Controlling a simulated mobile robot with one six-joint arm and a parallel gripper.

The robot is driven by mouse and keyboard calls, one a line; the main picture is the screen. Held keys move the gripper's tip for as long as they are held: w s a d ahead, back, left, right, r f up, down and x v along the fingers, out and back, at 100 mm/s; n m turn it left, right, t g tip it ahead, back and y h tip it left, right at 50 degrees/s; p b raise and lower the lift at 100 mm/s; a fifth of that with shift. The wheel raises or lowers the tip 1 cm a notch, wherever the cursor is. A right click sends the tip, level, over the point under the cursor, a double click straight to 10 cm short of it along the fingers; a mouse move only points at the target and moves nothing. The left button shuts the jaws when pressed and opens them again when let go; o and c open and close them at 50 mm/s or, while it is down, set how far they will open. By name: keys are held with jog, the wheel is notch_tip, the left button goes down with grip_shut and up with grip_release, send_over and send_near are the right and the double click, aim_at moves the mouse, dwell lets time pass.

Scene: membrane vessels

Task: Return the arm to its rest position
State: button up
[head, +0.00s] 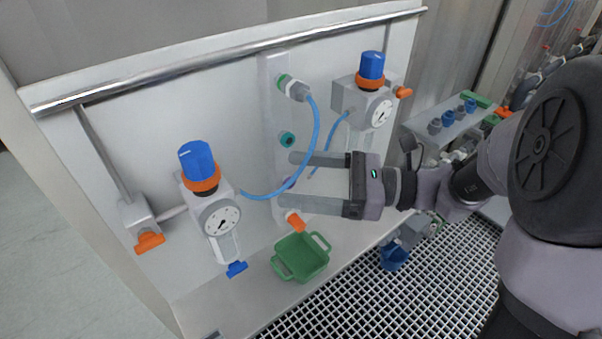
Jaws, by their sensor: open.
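My gripper (286,180) is open, with its two grey fingers pointing left and apart, and nothing shows between them except the panel and hose behind. It is in front of the white panel (120,110), right of centre in the head view. My arm reaches in from the right edge. A blue hose (316,130) runs from a grey fitting (298,91) down behind the fingers towards the left regulator (203,190). Whether the fingers touch the hose or panel cannot be told.
A right regulator (365,100) with a blue knob stands above the gripper. A green tray (300,258) sits below on the ledge. A metal rail (230,58) crosses the panel top. A side shelf (446,124) with small fittings is behind the arm. Metal grating (400,300) lies below.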

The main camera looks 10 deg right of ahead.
jog(key=s+a+f+n+g+h, duration=0.2)
jog(key=s+f+n+h, duration=0.15)
jog(key=s, duration=0.25)
jog(key=s+a+f+n+g+h, duration=0.1)
jog(key=s+f+n+g+h, duration=0.1)
jog(key=s+n+h, duration=0.3)
jog(key=s+d+n+t+h, duration=0.2)
jog(key=d+n+t+h, duration=0.3)
jog(key=d+n+h, duration=0.2)
jog(key=shift+s+d+n+t, duration=0.2)
jog(key=shift+d+n+t, duration=0.2)
jog(key=shift+d, duration=0.5)
jog(key=shift+f, duration=0.1)
